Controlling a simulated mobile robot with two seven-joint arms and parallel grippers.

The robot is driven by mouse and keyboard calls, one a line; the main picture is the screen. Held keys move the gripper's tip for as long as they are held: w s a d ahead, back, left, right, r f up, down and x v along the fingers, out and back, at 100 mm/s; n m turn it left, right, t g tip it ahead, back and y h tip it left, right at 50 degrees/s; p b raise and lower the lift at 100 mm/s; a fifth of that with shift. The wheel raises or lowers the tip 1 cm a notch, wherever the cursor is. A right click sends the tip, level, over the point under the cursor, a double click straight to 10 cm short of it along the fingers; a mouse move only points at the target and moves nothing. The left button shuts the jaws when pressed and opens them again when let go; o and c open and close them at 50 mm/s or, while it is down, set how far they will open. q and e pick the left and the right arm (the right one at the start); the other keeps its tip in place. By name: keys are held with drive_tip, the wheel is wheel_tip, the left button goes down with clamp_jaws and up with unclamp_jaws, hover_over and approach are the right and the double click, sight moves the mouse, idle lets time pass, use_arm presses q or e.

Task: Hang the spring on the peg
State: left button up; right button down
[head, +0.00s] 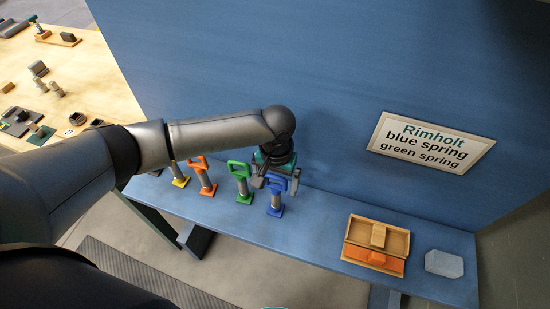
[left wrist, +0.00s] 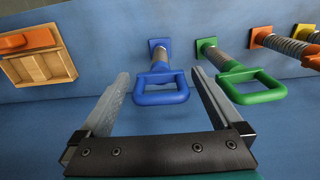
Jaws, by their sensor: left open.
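A blue spring (head: 275,198) with a loop handle stands upright from a square blue foot on the blue bench. My left gripper (head: 276,184) is open right at its upper part. In the left wrist view the blue spring's handle (left wrist: 160,97) appears between the two open fingers (left wrist: 160,80), with a gap on each side. A green spring (head: 240,181) stands just left of it; it also shows in the left wrist view (left wrist: 254,88). A sign (head: 431,143) reads "Rimholt, blue spring, green spring". I cannot make out a peg. My right gripper is not in view.
An orange spring (head: 203,176) and a yellow one (head: 179,174) stand farther left, partly near my arm. A wooden box with an orange piece (head: 376,244) and a grey block (head: 444,263) lie at the bench's right. A wooden table (head: 85,72) is at upper left.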

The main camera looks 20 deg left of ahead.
use_arm(q)
wheel_tip(320, 180, up, 13)
drive_tip(key=shift+s, duration=0.35)
